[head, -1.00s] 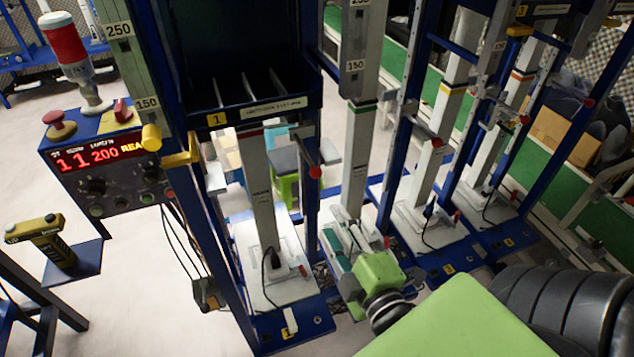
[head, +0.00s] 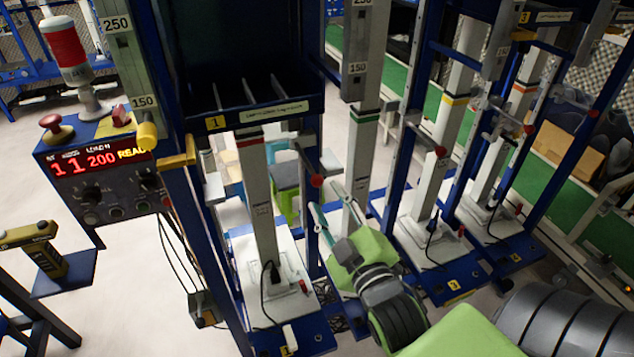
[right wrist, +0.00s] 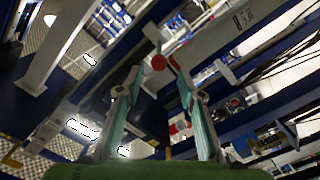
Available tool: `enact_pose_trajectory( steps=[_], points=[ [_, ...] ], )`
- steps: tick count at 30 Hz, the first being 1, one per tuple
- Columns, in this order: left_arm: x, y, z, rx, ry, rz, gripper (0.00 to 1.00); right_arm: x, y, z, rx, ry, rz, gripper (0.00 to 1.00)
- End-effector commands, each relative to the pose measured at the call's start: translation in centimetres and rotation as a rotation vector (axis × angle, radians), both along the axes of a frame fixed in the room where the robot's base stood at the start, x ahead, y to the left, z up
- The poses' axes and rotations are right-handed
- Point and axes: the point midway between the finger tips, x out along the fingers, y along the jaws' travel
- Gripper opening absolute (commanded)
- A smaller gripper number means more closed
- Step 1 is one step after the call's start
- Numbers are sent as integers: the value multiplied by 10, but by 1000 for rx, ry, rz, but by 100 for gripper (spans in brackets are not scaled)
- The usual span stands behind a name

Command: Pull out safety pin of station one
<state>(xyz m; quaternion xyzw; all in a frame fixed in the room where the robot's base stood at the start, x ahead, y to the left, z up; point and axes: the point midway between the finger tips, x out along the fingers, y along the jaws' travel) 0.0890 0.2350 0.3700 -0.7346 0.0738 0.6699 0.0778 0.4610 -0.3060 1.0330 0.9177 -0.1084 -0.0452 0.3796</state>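Station one (head: 213,122) is the nearest blue frame, marked with a yellow "1" label. A safety pin with a round red knob (head: 316,181) sits on its right upright. My right gripper (head: 326,196) is just below and right of this knob, with its teal fingers pointing up toward it. In the right wrist view, my right gripper (right wrist: 154,68) is open, and a red knob (right wrist: 158,62) shows between the fingertips. I cannot tell whether a finger touches it. My left gripper is out of view.
A control box (head: 100,175) with a red display stands left of the station, under a red-and-white lamp (head: 68,55). Similar stations with red knobs (head: 440,151) stand to the right. A yellow device (head: 45,255) sits on a small blue shelf at the lower left.

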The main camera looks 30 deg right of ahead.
Motion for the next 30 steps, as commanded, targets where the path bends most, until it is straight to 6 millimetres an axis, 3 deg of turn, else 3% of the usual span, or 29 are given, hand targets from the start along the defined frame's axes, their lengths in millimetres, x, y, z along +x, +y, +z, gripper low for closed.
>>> enact_pose_trajectory(
  steps=[6, 12, 26, 30],
  points=[
    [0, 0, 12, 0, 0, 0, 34, 35, -8, 4, -2, -3, 0, 35],
    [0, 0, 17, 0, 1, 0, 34, 58, -14, 3, -1, -1, 0, 35],
    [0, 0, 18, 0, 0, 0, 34, 68, -17, 1, -1, 0, -1, 35],
    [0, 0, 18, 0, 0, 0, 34, 68, -16, 1, -1, 0, -1, 0]
  ],
)
